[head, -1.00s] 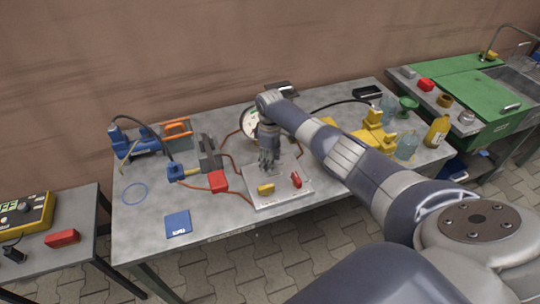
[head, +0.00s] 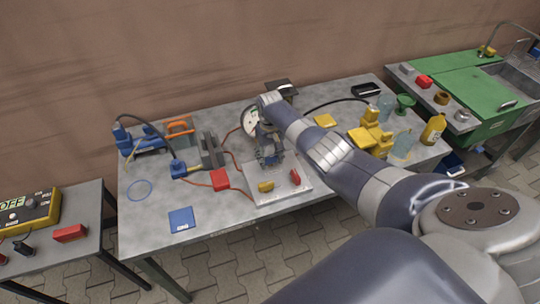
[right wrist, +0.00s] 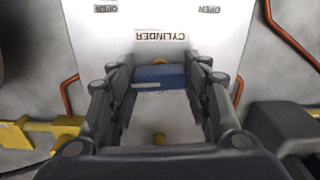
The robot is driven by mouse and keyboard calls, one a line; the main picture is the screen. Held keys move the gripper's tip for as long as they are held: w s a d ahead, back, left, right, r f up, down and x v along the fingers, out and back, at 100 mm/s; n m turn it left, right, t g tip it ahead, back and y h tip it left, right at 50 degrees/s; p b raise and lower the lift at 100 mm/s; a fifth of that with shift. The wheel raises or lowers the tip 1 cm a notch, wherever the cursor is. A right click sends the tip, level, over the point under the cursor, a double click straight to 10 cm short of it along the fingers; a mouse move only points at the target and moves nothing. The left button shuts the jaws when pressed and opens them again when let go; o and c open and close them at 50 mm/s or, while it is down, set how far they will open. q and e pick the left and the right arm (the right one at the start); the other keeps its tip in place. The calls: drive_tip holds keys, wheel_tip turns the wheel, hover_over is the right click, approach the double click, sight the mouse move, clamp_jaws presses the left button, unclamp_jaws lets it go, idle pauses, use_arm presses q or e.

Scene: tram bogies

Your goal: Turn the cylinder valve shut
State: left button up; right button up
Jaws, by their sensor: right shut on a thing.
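The valve panel (head: 262,196) is a pale plate near the front of the workbench. It bears a yellow handle (head: 266,186) and a red handle (head: 295,177). My right gripper (head: 270,163) points down over the panel's back part. In the right wrist view, my right gripper (right wrist: 160,95) is shut on the blue handle (right wrist: 160,75), which lies crosswise between its fingers. The upside-down label CYLINDER (right wrist: 160,36) stands just beyond it, with OPEN marks on both sides. In the head view the blue handle is hidden by the gripper. My left gripper is not in view.
A round gauge (head: 249,122) stands behind my gripper. Red hoses (right wrist: 288,36) run beside the panel. A red block (head: 220,179) and a blue booklet (head: 181,218) lie to its left. Yellow fittings (head: 372,134) and glass jars crowd the right. The bench's front left is mostly clear.

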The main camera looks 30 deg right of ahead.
sight(270, 157)
drive_tip(key=shift+m, duration=0.6)
drive_tip(key=o, duration=1.1)
drive_tip(key=shift+c, duration=0.2)
drive_tip(key=shift+r, duration=0.1)
wheel_tip(270, 157, up, 12)
